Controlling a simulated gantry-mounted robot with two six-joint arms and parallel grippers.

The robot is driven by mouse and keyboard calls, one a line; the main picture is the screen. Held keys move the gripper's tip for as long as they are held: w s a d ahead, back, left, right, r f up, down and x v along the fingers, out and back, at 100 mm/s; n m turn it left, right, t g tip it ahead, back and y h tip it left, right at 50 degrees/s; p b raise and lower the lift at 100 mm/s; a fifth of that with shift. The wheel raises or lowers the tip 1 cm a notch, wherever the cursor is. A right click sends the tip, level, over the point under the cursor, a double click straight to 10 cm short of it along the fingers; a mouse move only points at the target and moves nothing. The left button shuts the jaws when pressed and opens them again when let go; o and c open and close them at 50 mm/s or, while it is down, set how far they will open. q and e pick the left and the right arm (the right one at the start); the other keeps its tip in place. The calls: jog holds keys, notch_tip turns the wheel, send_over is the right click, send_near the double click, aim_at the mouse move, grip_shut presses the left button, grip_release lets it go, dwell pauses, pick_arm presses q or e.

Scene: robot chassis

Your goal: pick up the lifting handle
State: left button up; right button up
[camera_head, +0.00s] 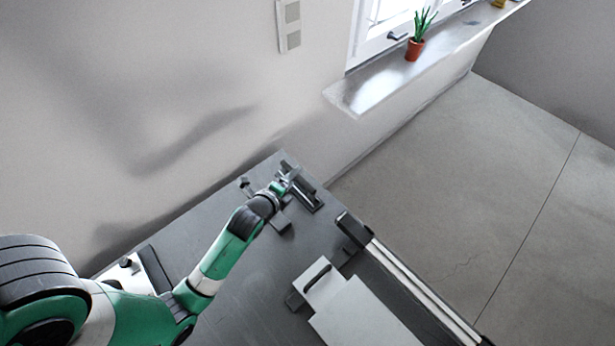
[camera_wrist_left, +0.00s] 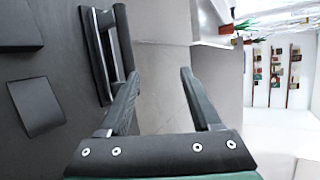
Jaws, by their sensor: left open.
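A dark bar-shaped handle on a base, which looks like the lifting handle (camera_head: 306,194), lies at the far end of the grey table. In the left wrist view the handle (camera_wrist_left: 96,50) is at the upper left, a dark bar with a pale edge. My left gripper (camera_head: 290,174) is over the far end of the table, close beside the handle. In the left wrist view the gripper (camera_wrist_left: 159,77) is open with nothing between its fingers. The left finger overlaps the handle's lower end in the picture; I cannot tell whether they touch. My right gripper is not in view.
Dark blocks (camera_head: 281,222) sit on the table (camera_head: 245,290) near the gripper. A white plate (camera_head: 355,315) with a dark handle lies at the front right. A long rail (camera_head: 410,285) runs along the right edge. A potted plant (camera_head: 415,48) stands on the windowsill.

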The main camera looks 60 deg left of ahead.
aim_at(286, 167)
pick_arm(q)
notch_tip(286, 167, down, 5)
jog(key=s+g+b, duration=0.1)
jog(key=s+b, duration=0.1)
jog(key=s, duration=0.1)
jog(key=b+x, duration=0.2)
jog(key=x, duration=0.5)
jog(key=shift+s+a+n, duration=0.15)
jog(key=shift+s+n, duration=0.05)
jog(key=shift+n, duration=0.2)
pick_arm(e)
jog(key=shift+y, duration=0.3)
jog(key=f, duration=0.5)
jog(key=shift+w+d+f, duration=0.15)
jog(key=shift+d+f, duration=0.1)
pick_arm(q)
jog(key=b+x, duration=0.1)
jog(key=x, duration=0.1)
jog(key=b+x, duration=0.1)
jog(key=x, duration=0.2)
jog(key=shift+w+a+r+b, duration=0.1)
jog(key=shift+a+r+b, duration=0.15)
jog(key=shift+b, duration=0.15)
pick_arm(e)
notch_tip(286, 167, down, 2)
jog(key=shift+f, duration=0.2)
pick_arm(q)
grip_shut()
